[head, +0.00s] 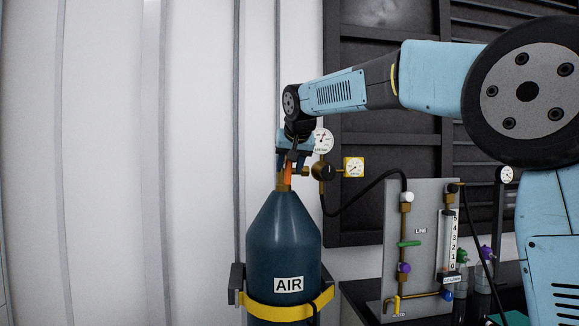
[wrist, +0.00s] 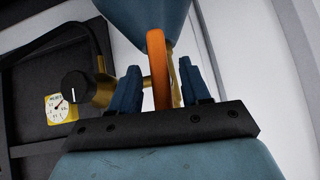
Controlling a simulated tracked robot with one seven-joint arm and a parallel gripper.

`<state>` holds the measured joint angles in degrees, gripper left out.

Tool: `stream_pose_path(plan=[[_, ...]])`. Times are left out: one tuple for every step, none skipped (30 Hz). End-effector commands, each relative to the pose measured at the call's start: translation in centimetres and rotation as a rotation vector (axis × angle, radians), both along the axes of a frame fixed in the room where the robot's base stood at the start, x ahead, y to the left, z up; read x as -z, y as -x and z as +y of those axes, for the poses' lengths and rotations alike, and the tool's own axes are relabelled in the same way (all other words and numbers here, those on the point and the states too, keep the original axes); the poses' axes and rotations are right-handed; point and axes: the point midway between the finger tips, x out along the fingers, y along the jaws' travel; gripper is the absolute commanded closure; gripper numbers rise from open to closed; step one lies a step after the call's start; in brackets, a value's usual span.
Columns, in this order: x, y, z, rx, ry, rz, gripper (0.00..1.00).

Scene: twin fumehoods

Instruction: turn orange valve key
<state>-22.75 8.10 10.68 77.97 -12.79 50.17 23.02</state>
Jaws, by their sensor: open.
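The orange valve key (head: 288,173) is at the top of the dark blue AIR cylinder (head: 283,245) in the head view, partly hidden by my gripper. In the wrist view the orange key (wrist: 157,68) is a curved upright band beside the brass valve. My gripper (head: 291,160) is above the cylinder neck and points down. In the wrist view its two blue fingers (wrist: 160,85) are open, one on each side of the key, with a visible gap on both sides. I cannot tell whether either finger touches it.
A brass regulator with a black knob (head: 324,171), a round white gauge (head: 323,141) and a yellow square gauge (head: 354,167) is close right of the gripper. A black hose (head: 365,188) runs to a grey panel (head: 427,225). A yellow strap (head: 262,312) circles the cylinder. Left is clear wall.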

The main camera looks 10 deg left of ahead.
Motion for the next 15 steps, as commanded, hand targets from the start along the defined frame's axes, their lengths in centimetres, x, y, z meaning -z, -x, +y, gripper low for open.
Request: stream_pose_path(plan=[[-0.2,0.2,-0.1,0.000,0.000,-0.001,0.53],[-0.4,0.3,-0.1,0.000,-0.001,-0.002,0.53],[-0.7,0.6,-0.2,0.000,-0.001,-0.002,0.53],[-1.0,0.8,-0.3,0.000,-0.001,-0.002,0.53],[-1.3,1.1,-0.4,0.000,-0.001,-0.002,0.53],[-1.7,1.5,-0.6,0.000,-0.002,-0.003,0.53],[-2.2,1.9,-0.7,0.000,-0.002,-0.004,0.53],[-2.6,2.3,-0.9,0.000,-0.002,-0.003,0.53],[-3.1,2.8,-1.1,0.000,-0.002,-0.002,0.53],[-3.5,3.2,-1.2,0.000,-0.002,-0.002,0.53],[-4.0,3.6,-1.4,0.000,-0.002,-0.003,0.53],[-4.5,4.2,-1.6,0.000,-0.002,-0.002,0.53],[-4.9,4.5,-1.8,0.000,-0.002,-0.002,0.53],[-5.3,4.9,-1.9,0.000,-0.002,-0.002,0.53],[-5.9,5.5,-2.1,0.001,-0.001,-0.002,0.53]])
